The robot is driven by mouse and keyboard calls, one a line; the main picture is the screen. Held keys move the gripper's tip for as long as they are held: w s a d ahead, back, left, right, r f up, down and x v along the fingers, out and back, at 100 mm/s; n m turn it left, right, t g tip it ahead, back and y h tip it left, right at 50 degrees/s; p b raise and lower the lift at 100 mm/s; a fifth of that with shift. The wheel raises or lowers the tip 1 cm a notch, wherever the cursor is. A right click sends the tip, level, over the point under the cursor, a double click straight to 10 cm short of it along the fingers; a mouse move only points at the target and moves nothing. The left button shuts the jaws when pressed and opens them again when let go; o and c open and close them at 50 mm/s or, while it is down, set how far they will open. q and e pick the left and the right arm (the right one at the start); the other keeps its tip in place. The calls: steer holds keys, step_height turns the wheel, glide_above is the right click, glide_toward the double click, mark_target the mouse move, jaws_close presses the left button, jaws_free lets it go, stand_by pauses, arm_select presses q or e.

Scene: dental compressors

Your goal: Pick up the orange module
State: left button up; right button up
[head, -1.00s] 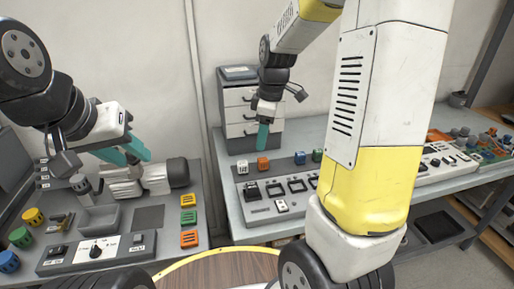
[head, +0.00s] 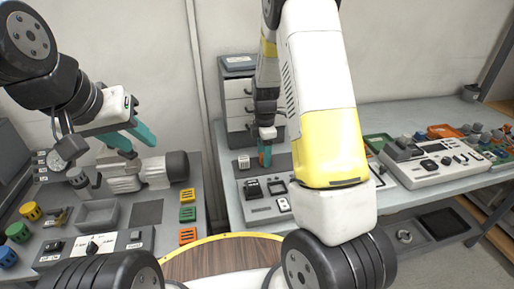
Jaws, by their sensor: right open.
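A small white cube (head: 243,161) sits on the dark strip at the back of the bench. The orange cube-shaped module beside it, seen clearly earlier, is now largely hidden by my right gripper (head: 265,155). That gripper has teal fingers, points down and is open at the module's place; I cannot tell whether the fingers touch it. My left gripper (head: 130,138) hangs over the left table with its teal fingers apart and empty. A flat orange slotted block (head: 187,236) lies on the left table, below a green one (head: 187,214) and a yellow one (head: 187,195).
A grey drawer unit (head: 238,95) stands behind the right gripper. A control panel (head: 262,206) lies in front of it. My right arm hides the bench's middle. A white device (head: 430,163) and coloured trays with parts fill the right side. A motor-like cylinder (head: 165,170) lies on the left table.

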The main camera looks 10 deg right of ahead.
steer(key=shift+f, duration=0.35)
jaws_close()
steer(key=shift+r, duration=0.1)
